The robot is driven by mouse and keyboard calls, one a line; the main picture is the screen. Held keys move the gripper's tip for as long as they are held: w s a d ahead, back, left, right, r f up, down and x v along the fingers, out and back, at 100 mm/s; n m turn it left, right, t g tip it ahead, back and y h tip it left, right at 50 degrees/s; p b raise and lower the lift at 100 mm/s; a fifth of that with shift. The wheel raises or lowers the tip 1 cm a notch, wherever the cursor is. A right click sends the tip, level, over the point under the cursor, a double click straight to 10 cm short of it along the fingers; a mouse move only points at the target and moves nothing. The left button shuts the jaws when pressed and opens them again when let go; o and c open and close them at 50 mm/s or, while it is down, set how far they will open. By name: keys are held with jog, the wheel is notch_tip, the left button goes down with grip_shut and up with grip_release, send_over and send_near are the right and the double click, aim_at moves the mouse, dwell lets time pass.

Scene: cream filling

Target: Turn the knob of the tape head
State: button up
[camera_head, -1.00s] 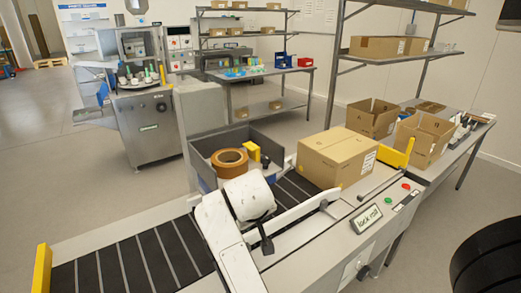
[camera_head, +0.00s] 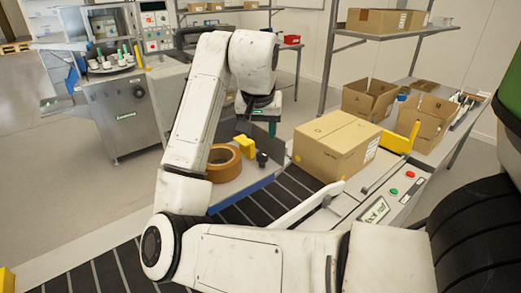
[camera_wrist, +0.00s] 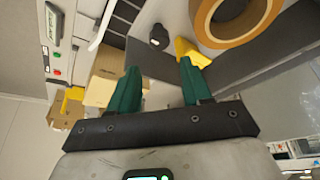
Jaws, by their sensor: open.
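The tape head has a brown tape roll (camera_head: 229,168), a yellow block (camera_head: 245,147) and a black knob (camera_head: 262,159), set beside the conveyor. In the wrist view the knob (camera_wrist: 158,36) stands upside-of-frame from my fingers, next to the yellow piece (camera_wrist: 192,52) and the tape roll (camera_wrist: 240,22). My gripper (camera_wrist: 160,78) has two green fingers spread apart with nothing between them touching the knob. In the head view my gripper (camera_head: 273,127) is mostly hidden behind my wrist, above and behind the tape head.
A closed cardboard box (camera_head: 336,146) sits on the conveyor (camera_head: 285,198), right of the tape head. A yellow guide (camera_head: 401,140) stands beyond it. Open boxes (camera_head: 371,98) stand on the bench at right. A dark panel (camera_wrist: 150,70) lies close to my fingers.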

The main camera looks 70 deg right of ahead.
aim_at(262, 153)
jog(key=b+x, duration=0.1)
jog(key=x, duration=0.8)
jog(key=shift+d+f, duration=0.2)
jog(key=shift+f, duration=0.15)
jog(key=shift+c, duration=0.2)
jog(key=c, duration=0.7)
